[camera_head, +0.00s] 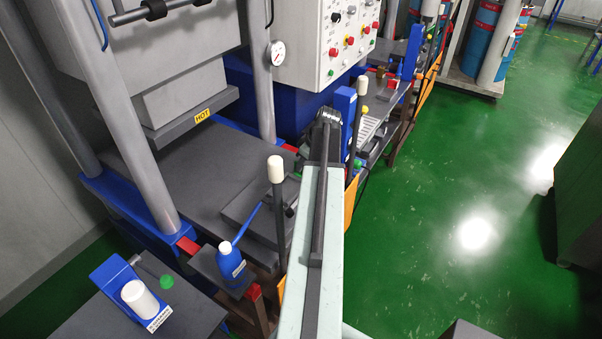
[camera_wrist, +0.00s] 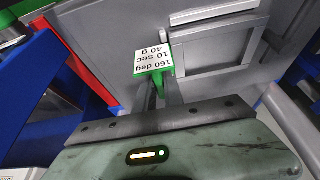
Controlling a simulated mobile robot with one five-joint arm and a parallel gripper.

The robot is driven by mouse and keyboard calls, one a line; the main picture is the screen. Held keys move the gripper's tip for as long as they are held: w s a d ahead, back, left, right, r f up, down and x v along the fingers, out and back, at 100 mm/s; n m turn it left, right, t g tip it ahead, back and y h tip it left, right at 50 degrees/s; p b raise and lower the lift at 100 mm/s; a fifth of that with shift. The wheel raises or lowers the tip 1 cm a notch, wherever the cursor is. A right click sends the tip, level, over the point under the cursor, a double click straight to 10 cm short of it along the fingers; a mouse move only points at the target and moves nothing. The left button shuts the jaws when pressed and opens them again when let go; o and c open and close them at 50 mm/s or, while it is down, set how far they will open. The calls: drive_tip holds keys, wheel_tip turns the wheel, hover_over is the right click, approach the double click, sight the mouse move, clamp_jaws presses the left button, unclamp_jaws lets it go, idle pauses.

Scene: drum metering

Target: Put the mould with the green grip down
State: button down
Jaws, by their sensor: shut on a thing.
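The mould (camera_wrist: 212,60) is a flat grey metal block with a raised rectangular frame in the wrist view. Its green grip (camera_wrist: 156,70) carries a white label reading 160 deg, 10 sec, 40 g. My gripper (camera_wrist: 161,88) is shut on the green grip, with a dark finger on each side. The mould lies over or on a grey surface; I cannot tell whether it touches. In the head view my arm hides the gripper and the grip. A grey slab (camera_head: 250,203) shows beside the arm at the press table's right edge.
The press table (camera_head: 160,165) has broad bare room under the hot platen (camera_head: 195,120), between grey columns. A blue bottle (camera_head: 231,262) stands on a small shelf. A white-knobbed lever (camera_head: 277,190) rises beside my arm. A blue holder (camera_head: 118,280) stands lower left.

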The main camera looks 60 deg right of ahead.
drive_tip(key=shift+f, duration=0.2)
drive_tip(key=shift+f, duration=0.15)
drive_tip(key=c, duration=1.5)
unclamp_jaws()
drive_tip(key=shift+o, duration=0.2)
drive_tip(key=shift+s+r+p, duration=0.1)
drive_tip(key=shift+r+p, duration=0.3)
drive_tip(key=shift+p, duration=0.05)
drive_tip(key=p+v, duration=1)
drive_tip(key=v, duration=0.1)
drive_tip(key=shift+s+r+p, duration=0.2)
drive_tip(key=shift+p, duration=0.1)
